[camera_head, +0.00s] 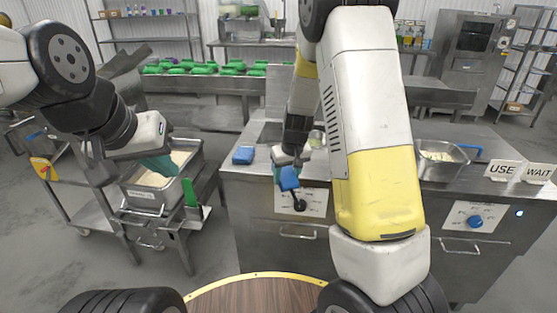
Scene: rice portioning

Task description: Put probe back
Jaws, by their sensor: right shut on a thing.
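My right gripper (282,167) hangs in front of the middle counter's front edge. It is shut on a small blue thing (289,180), likely the probe; its shape is too small to be sure. The blue thing is in front of a white panel (312,204) with dark marks, and I cannot tell whether it touches the panel. A blue block (243,155) lies on the countertop, left of the gripper. My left gripper (158,165) has its teal fingers over the steel pan of rice (145,197) on the cart; its opening is not clear.
The steel counter (232,180) spans the middle. My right arm hides part of it. At right are a steel pan (462,168), USE (502,171) and WAIT signs (539,173), and a blue knob (475,222). A green upright piece (190,193) stands by the rice pan.

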